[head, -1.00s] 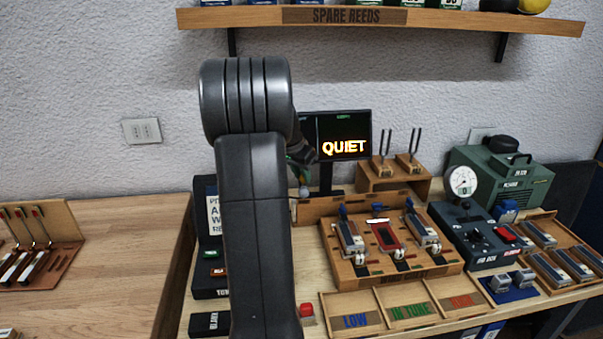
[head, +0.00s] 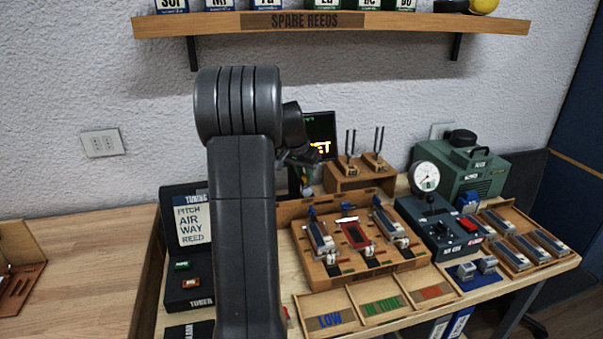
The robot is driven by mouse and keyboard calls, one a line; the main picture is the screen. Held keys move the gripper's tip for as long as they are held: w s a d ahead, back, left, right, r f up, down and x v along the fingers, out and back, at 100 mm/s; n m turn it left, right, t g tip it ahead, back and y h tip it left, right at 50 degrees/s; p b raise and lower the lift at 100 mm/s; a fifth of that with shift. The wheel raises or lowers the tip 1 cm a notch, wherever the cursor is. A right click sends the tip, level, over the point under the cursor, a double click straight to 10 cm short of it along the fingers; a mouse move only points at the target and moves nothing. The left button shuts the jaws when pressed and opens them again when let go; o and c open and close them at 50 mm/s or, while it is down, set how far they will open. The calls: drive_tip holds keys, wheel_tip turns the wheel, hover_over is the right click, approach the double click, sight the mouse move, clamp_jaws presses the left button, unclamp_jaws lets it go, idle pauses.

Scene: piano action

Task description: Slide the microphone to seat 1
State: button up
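My gripper (head: 301,157) is small and dark, partly hidden behind my own arm, in front of the screen. Whether its fingers are open or shut does not show. A small grey round thing (head: 307,190) below it, at the back left of the wooden reed block (head: 338,273), may be the microphone; it is too small to be sure. The gripper appears above it, and I cannot tell if they touch. The block carries several reed units, the middle one red (head: 354,234). No seat number is readable.
The screen (head: 322,128) is partly covered by my gripper. Tuning forks (head: 351,143) stand on a wooden stand behind the block. A dark box with a gauge (head: 426,177) and a green machine (head: 475,165) are right. A labelled tray (head: 376,303) lies in front. A shelf (head: 400,24) hangs above.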

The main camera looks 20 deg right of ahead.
drive_tip(key=o, duration=0.4)
drive_tip(key=shift+o, duration=0.2)
drive_tip(key=v, duration=1.4)
drive_tip(key=shift+f, duration=0.15)
drive_tip(key=x, duration=1.3)
drive_tip(key=shift+w+d+f, duration=0.1)
drive_tip(key=shift+d+f, duration=0.05)
drive_tip(key=shift+f, duration=0.05)
drive_tip(key=shift+w+f, duration=0.1)
drive_tip(key=shift+f, duration=0.1)
drive_tip(key=shift+a+r, duration=0.1)
drive_tip(key=shift+a, duration=0.5)
drive_tip(key=shift+a, duration=0.15)
